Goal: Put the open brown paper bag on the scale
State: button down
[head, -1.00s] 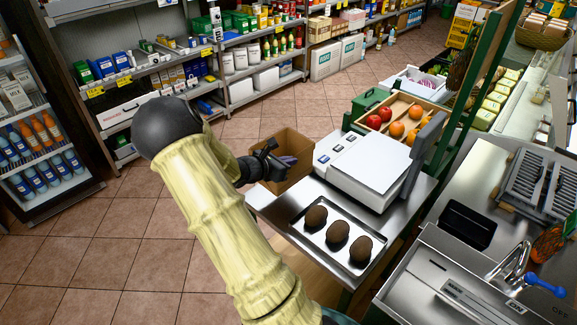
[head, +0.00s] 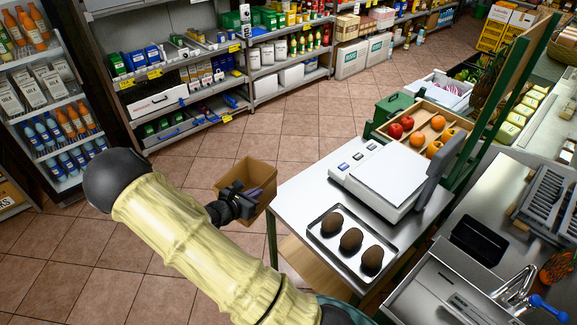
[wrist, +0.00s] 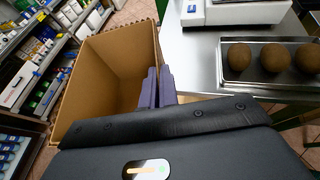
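The open brown paper bag (head: 262,170) hangs in the air just left of the counter in the head view, its mouth up and slightly tilted. My gripper (head: 252,192) is shut on its near wall. In the wrist view the bag (wrist: 95,75) looks empty, and the two purple fingers of my gripper (wrist: 158,88) pinch its right-hand wall. The white scale (head: 387,178) stands on the counter to the right of the bag, and its flat top plate is bare. Part of the scale also shows at the top of the wrist view (wrist: 245,12).
A metal tray (head: 318,242) with three brown round items lies on the steel counter (head: 292,200) in front of the scale. A wooden crate (head: 452,122) of fruit stands behind the scale. The scale's grey upright panel (head: 440,168) rises at its right side. Open tiled floor lies left.

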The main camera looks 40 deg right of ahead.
jog(key=s+a+n+t+y+p, duration=0.1)
jog(key=s+a+p, duration=0.1)
jog(key=a, duration=0.5)
jog(key=s+a+n+t+y+p, duration=0.1)
jog(key=s+a+n+t+p, duration=0.1)
jog(key=a+p, duration=0.2)
jog(key=a, duration=0.3)
jog(key=shift+s+a+f+n+t, duration=0.2)
jog(key=shift+a+n+t, duration=0.1)
